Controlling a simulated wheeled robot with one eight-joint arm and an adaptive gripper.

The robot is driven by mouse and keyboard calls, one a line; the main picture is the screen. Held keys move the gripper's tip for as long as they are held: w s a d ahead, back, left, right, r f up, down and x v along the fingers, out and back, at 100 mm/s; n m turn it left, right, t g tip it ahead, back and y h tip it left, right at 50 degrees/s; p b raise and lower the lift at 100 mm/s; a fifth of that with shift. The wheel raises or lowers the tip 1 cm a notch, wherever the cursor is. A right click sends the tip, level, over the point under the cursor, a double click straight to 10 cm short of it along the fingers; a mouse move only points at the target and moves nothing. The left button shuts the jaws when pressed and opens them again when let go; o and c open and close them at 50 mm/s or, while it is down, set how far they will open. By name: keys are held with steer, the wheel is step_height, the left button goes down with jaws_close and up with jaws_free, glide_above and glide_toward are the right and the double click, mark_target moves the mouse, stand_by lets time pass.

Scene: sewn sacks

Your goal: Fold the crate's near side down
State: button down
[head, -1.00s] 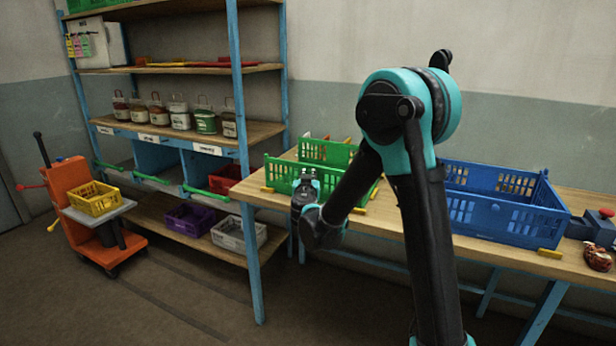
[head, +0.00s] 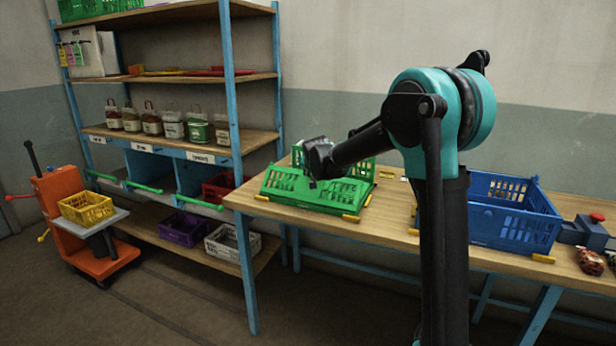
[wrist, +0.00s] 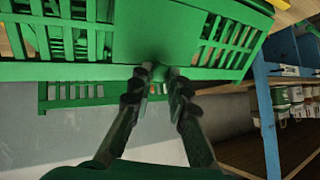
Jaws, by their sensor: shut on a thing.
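The green crate (head: 318,207) stands on the left end of the wooden table. Its near side (head: 283,181) is tilted inward, leaning back over the crate's floor, and its far side (head: 354,169) stands upright behind. My gripper is at the top edge of the near side, where my own wrist hides the fingers in the head view. In the wrist view my gripper (wrist: 155,74) is shut on the edge of the green near side (wrist: 225,38). Another green slatted panel (wrist: 75,98) shows beyond the fingers.
A blue crate (head: 512,213) stands on the table (head: 405,222) to the right, with bare tabletop between. Small yellow blocks (head: 351,217) sit along the green crate's base. Shelves (head: 180,135) with jars stand at the left, and an orange cart (head: 75,210) holds a yellow crate.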

steer(key=w+f+g, duration=0.1)
steer(key=w+d+g+y, duration=0.1)
steer(key=w+g, duration=0.1)
steer(key=w+d+f+m+g, duration=0.1)
steer(key=shift+w+f+g, duration=0.3)
steer(key=shift+f+g, duration=0.05)
steer(key=shift+g, duration=0.05)
steer(key=f+g, duration=0.1)
steer(key=w+f+g+y, duration=0.1)
steer(key=shift+w+d+m+g, duration=0.2)
steer(key=shift+w+m+g, duration=0.05)
steer(key=shift+m+g, duration=0.05)
steer(key=shift+w+d+f, duration=0.1)
steer(key=shift+w+f, duration=0.15)
steer(key=shift+f, duration=0.35)
steer(key=c, duration=1.7)
jaws_free()
steer(key=shift+w+f, duration=0.1)
steer(key=v, duration=1.2)
steer(key=shift+d, duration=0.1)
